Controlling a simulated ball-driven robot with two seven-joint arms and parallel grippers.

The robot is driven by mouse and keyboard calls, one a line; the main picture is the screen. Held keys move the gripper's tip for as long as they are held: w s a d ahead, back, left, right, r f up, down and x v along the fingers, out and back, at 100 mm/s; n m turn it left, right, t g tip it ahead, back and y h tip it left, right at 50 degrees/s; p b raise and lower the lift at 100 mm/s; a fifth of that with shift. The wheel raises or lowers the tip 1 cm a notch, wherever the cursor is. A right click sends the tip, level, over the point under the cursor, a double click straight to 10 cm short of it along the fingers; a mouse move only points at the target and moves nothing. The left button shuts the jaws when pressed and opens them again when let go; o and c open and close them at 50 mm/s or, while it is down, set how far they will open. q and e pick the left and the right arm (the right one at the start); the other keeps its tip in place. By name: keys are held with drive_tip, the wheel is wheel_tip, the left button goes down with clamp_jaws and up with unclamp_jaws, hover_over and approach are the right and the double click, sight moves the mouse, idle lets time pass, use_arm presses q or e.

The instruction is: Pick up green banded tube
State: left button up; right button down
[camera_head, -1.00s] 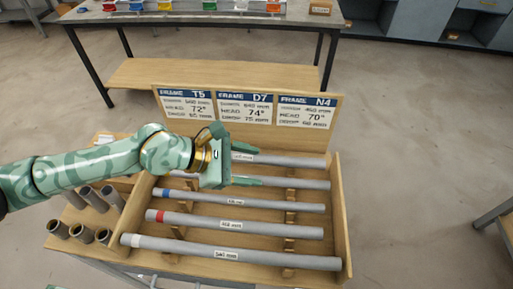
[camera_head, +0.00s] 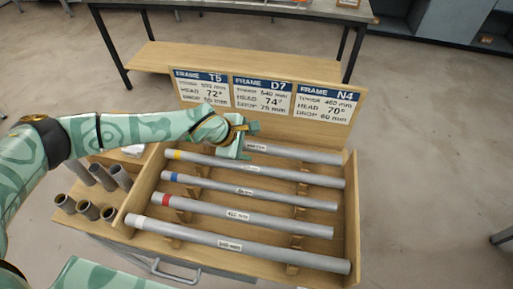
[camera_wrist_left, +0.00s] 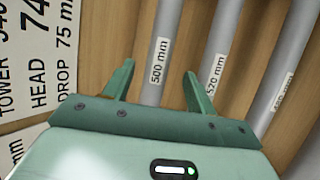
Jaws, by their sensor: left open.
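The rack (camera_head: 352,235) holds several grey tubes lying side by side. The rearmost tube (camera_head: 300,153) lies closest to the sign board. Its left end is hidden behind my left gripper (camera_head: 252,140), and I see no green band on any tube. In the left wrist view this rear tube (camera_wrist_left: 168,25) carries a 500 mm label. My left gripper, also in the wrist view (camera_wrist_left: 158,72), is open and empty, its fingers on either side of that tube's line; I cannot tell how high above. My right gripper is not in view.
In front lie a yellow-banded tube (camera_head: 270,171), a blue-banded tube (camera_head: 265,192), a red-banded tube (camera_head: 270,220) and a white-banded tube (camera_head: 270,253). Short upright tubes (camera_head: 88,210) stand at left. The sign board (camera_head: 268,112) rises behind the rack. A table (camera_head: 240,10) stands beyond.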

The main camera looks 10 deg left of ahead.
sight(254, 145)
use_arm(q)
drive_tip(key=b+x, duration=0.1)
drive_tip(key=x, duration=0.3)
drive_tip(key=shift+w, duration=0.1)
drive_tip(key=shift+a+r, duration=0.1)
drive_tip(key=c, duration=1.2)
clamp_jaws()
drive_tip(key=shift+r, duration=0.2)
